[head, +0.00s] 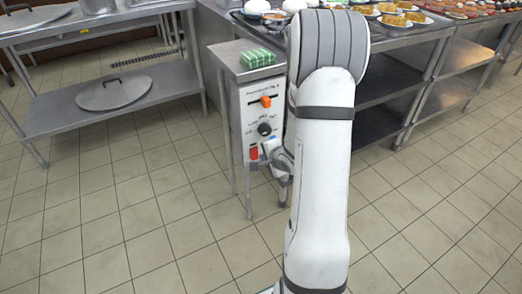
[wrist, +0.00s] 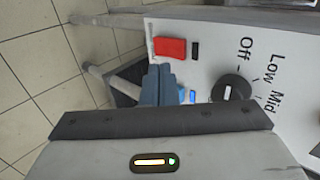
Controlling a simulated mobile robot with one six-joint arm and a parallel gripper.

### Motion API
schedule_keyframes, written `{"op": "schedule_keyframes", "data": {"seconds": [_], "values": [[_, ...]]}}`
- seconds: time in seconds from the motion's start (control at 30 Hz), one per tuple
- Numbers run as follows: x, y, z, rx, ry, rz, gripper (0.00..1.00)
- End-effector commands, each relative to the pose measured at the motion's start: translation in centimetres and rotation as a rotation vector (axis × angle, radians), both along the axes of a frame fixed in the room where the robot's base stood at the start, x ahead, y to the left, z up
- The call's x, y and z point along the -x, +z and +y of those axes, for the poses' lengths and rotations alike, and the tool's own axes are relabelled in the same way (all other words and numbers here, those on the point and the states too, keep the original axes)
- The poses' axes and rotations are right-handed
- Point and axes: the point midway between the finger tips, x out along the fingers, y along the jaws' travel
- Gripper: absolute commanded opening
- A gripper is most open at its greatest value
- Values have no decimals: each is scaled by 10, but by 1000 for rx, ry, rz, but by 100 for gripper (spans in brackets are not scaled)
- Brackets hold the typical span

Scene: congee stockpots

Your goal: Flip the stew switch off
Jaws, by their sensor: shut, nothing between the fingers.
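The control panel (head: 261,115) is on the front of a small steel stand. It carries an orange-red switch (head: 266,101) at the top, a black knob (head: 265,129) in the middle and a red switch (head: 254,153) low down. I cannot read which one is labelled stew. My gripper (head: 268,158) is shut and empty beside the low red switch. In the wrist view its fingertips (wrist: 160,70) lie close to the red switch (wrist: 170,48); I cannot tell if they touch. The knob (wrist: 231,88) shows there with "Off", "Low" and "Mid" marks.
A green-and-white item (head: 257,58) lies on the stand's top (head: 228,54). A steel table (head: 60,95) with a round lid (head: 113,92) on its lower shelf stands left. A counter with food dishes (head: 405,19) is behind right. The tiled floor in front is clear.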

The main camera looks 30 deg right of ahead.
Motion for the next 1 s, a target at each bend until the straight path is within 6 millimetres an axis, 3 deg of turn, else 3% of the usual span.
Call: {"op": "schedule_keyframes", "data": {"seconds": [0.03,0.33,0.53,1.0], "values": [[7,22,-3,2,-4,-6,0],[44,68,-4,3,-2,-5,0],[54,78,-4,2,-2,-5,0],[54,78,-3,2,1,-5,0]]}}
